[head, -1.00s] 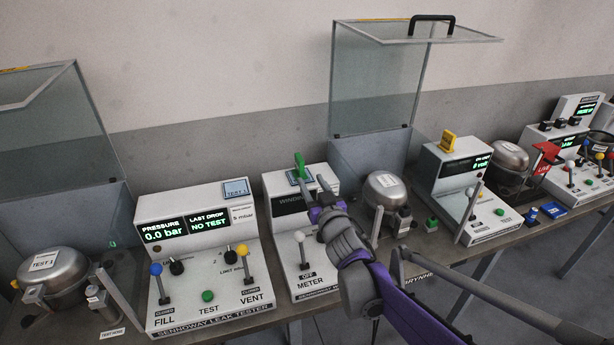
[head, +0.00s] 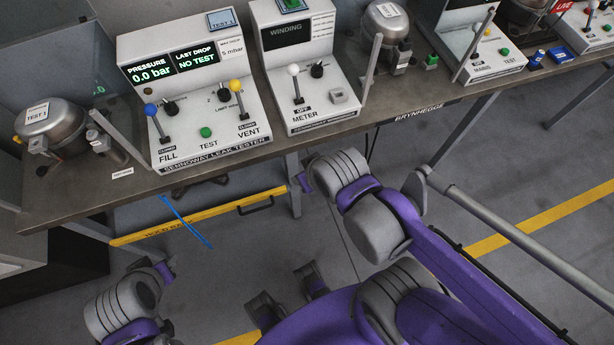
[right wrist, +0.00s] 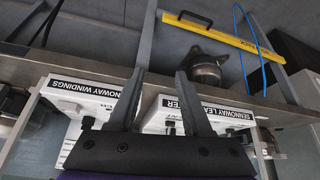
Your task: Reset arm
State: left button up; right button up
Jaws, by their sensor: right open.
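My right arm's wrist (head: 340,180) is in front of the bench, below the windings meter (head: 305,75); its fingers are hidden in the head view. In the right wrist view my right gripper (right wrist: 162,74) has its two fingers apart with nothing between them. The meter also shows left of the fingers (right wrist: 85,92), and the leak tester (right wrist: 215,115) is to the right, behind one finger.
The bench (head: 90,185) carries a leak tester (head: 190,90), a compressor marked TEST 1 (head: 50,125), another compressor (head: 385,25) and a test unit (head: 480,50). A yellow bar (head: 200,216) and blue cable (head: 187,221) are below. Floor at right is mostly clear.

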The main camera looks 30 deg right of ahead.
jog(key=shift+s+a+f, duration=0.3)
jog(key=shift+s+a, duration=0.1)
jog(key=shift+s, duration=0.25)
jog(key=r+p, duration=0.2)
jog(key=shift+w+r, duration=0.35)
jog(key=shift+w, duration=0.05)
